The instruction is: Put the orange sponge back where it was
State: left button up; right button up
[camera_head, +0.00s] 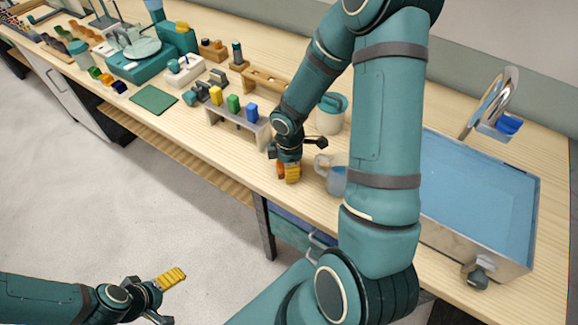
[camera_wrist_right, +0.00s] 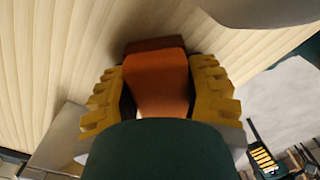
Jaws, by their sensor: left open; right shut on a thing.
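The orange sponge (camera_wrist_right: 160,84) sits between the two yellow finger pads of my right gripper (camera_wrist_right: 160,95) in the right wrist view. My right gripper is shut on it. In the head view my right gripper (camera_head: 289,173) points down near the front edge of the wooden counter, and only a sliver of the sponge (camera_head: 280,169) shows beside the yellow pads. The sponge is at or just above the counter; I cannot tell if it touches. My left gripper (camera_head: 167,297) is open and empty over the floor at lower left.
A grey-blue mug (camera_head: 335,181) stands just right of my right gripper. A blue sink basin (camera_head: 480,190) is further right. A rack (camera_head: 260,130) with coloured blocks and a green mat (camera_head: 153,99) lie to the left. The counter's front strip left of the gripper looks clear.

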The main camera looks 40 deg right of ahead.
jog(key=o, duration=0.9)
jog(key=shift+f, duration=0.1)
jog(key=shift+r, duration=0.2)
notch_tip(320, 180, up, 12)
jog(key=p, duration=0.3)
jog(key=shift+p, duration=0.35)
jog(key=s+a+f+m+y, duration=0.1)
jog(key=a+f+m, duration=0.3)
jog(key=a, duration=0.3)
jog(key=s+a+f+m+t+y, duration=0.1)
jog(key=a+f+m, duration=0.4)
jog(key=a+f, duration=0.2)
jog(key=s+a+f+m+t+y, duration=0.1)
jog(key=a+f+m, duration=0.4)
jog(key=a, duration=0.4)
jog(key=shift+s+a+f+y, duration=0.1)
jog(key=shift+f+y, duration=0.2)
jog(key=shift+y, duration=0.1)
